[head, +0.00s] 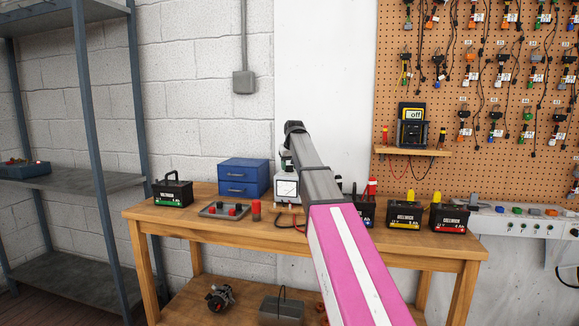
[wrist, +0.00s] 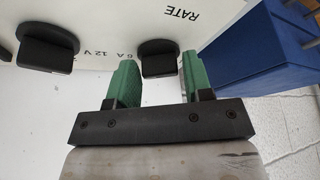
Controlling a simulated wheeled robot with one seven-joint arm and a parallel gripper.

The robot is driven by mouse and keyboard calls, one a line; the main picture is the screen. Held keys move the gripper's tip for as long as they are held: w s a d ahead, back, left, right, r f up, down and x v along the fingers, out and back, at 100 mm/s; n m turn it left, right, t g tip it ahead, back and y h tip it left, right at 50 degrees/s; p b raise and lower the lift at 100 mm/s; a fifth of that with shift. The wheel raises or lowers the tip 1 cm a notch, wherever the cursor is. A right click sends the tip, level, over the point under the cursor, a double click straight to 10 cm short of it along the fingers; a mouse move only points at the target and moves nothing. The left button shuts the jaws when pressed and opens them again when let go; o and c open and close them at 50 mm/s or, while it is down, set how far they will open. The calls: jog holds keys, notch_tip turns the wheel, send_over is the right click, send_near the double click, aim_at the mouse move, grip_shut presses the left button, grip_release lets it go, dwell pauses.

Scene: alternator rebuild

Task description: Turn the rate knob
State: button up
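The rate knob (wrist: 159,63) is black with a round base, on a white panel below the printed word RATE in the wrist view. My gripper (wrist: 157,72) has two green fingers, standing apart with the knob in line with the gap between their tips. I cannot tell whether either finger touches it. A second black knob (wrist: 47,48) sits to the left, near printing that reads "6 A 12 V". In the head view the white charger with a meter (head: 286,188) stands on the bench, partly hidden by my arm. The knobs cannot be made out there.
A blue drawer cabinet (head: 243,178) stands close beside the charger; it also shows in the wrist view (wrist: 255,50). Batteries (head: 173,189) stand at both sides of the wooden bench (head: 150,216). A tray (head: 223,210) and red cylinder (head: 256,210) sit in front.

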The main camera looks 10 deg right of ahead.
jog(key=c, duration=0.5)
jog(key=shift+n, duration=0.4)
jog(key=n+y, duration=0.1)
jog(key=n, duration=0.1)
jog(key=n+g+y, duration=0.1)
jog(key=n, duration=0.2)
jog(key=shift+w+d, duration=0.1)
jog(key=shift+d, duration=0.05)
jog(key=n+g, duration=0.1)
jog(key=n, duration=0.2)
jog(key=n+y, duration=0.1)
jog(key=n, duration=0.2)
jog(key=shift+g, duration=0.4)
jog(key=o, duration=0.9)
jog(key=shift+d+r, duration=0.1)
